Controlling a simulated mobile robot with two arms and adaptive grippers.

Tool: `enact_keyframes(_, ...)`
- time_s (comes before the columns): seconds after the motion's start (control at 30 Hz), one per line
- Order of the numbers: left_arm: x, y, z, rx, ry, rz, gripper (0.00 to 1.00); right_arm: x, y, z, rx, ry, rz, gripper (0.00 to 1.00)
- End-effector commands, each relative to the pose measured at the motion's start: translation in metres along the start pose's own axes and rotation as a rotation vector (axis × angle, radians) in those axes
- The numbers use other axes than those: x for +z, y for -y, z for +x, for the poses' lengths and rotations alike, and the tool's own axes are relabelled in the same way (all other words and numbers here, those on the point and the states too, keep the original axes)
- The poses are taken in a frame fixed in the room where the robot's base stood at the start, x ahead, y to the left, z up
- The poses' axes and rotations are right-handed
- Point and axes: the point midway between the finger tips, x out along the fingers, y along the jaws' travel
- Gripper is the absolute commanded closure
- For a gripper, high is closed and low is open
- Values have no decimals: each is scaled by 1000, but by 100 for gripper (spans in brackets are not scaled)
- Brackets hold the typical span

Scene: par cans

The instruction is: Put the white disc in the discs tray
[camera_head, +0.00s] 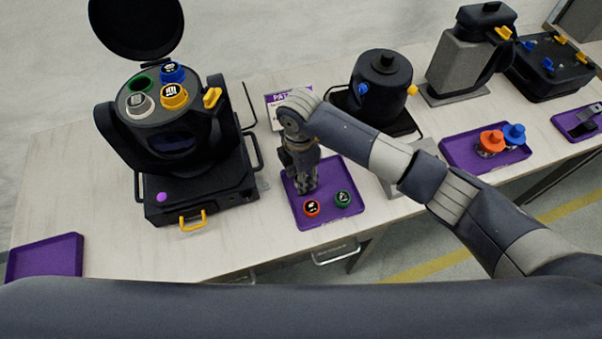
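The white disc (139,103) appears to sit in a white-rimmed socket on top of the open black par can (160,140) at the left. A blue disc (172,73) and a yellow disc (174,96) sit beside it, and a green-rimmed socket (139,84) looks empty. A purple tray (328,216) in the middle holds a red-orange disc (312,207) and a green disc (343,199). My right gripper (306,188) points down over this tray's left part, just behind the red-orange disc. Its fingers are too small to read. My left gripper is out of view.
The par can's round lid (137,22) stands raised. A purple sign (289,98) is behind my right gripper. Another black can (383,85) stands behind my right arm. A purple tray with knobs (459,155) is at right; an empty one (45,257) is front left.

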Motion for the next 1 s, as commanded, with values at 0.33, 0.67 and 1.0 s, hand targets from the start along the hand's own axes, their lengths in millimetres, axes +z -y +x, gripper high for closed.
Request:
enact_keyframes(0.33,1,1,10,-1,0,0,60,0,-2,-49,6,1,-1,62)
enact_keyframes(0.67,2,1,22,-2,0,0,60,0,-1,-110,3,0,-1,62)
enact_keyframes(1.0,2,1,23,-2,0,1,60,0,0,-124,0,0,0,62)
